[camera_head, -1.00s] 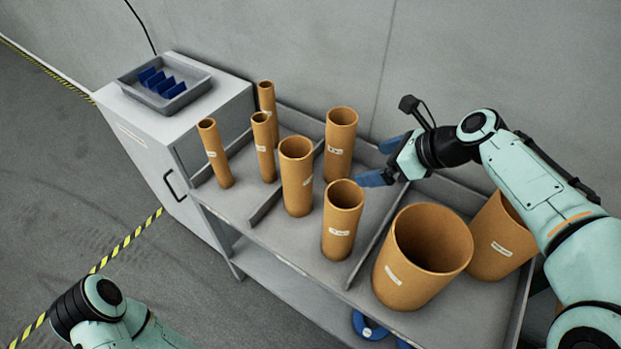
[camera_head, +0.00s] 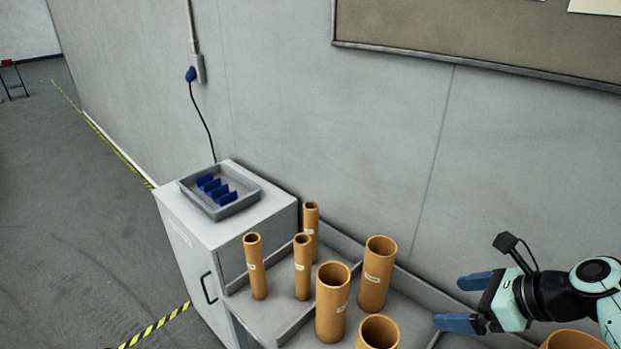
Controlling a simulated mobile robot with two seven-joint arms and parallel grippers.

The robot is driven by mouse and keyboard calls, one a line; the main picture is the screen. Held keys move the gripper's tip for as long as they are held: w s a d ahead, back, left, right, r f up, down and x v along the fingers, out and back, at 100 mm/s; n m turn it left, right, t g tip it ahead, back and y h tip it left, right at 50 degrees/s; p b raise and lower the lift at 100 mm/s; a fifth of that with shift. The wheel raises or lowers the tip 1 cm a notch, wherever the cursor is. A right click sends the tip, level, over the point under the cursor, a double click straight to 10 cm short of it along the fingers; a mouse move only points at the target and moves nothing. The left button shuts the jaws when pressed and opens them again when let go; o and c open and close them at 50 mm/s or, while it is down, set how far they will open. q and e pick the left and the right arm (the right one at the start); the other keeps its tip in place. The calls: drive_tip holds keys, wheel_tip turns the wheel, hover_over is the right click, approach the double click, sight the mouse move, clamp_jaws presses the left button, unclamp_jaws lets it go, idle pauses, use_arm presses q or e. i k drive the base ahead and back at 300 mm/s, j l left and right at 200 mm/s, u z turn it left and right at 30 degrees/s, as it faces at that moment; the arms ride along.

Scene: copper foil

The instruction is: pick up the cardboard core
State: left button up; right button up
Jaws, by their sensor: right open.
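Several brown cardboard cores stand upright on a grey divided cart. Three narrow cores, a left one (camera_head: 255,268), a middle one (camera_head: 303,268) and a back one (camera_head: 312,222), stand in the left compartment. Three medium cores, a front-left one (camera_head: 332,305), a back one (camera_head: 376,275) and a front one (camera_head: 378,333) cut off below, stand in the middle compartment. A wide core (camera_head: 573,341) shows only its rim at the bottom right. My right gripper (camera_head: 458,302) is open and empty, with blue fingers pointing left, to the right of the medium cores. My left gripper is out of view.
The cart (camera_head: 277,318) has low walls and dividers. A grey cabinet (camera_head: 187,262) stands at its left, bearing a grey tray (camera_head: 247,204) with several blue pieces (camera_head: 208,182). A wall with a board (camera_head: 480,33) is close behind.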

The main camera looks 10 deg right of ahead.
sight(332, 278)
drive_tip(key=k, duration=1)
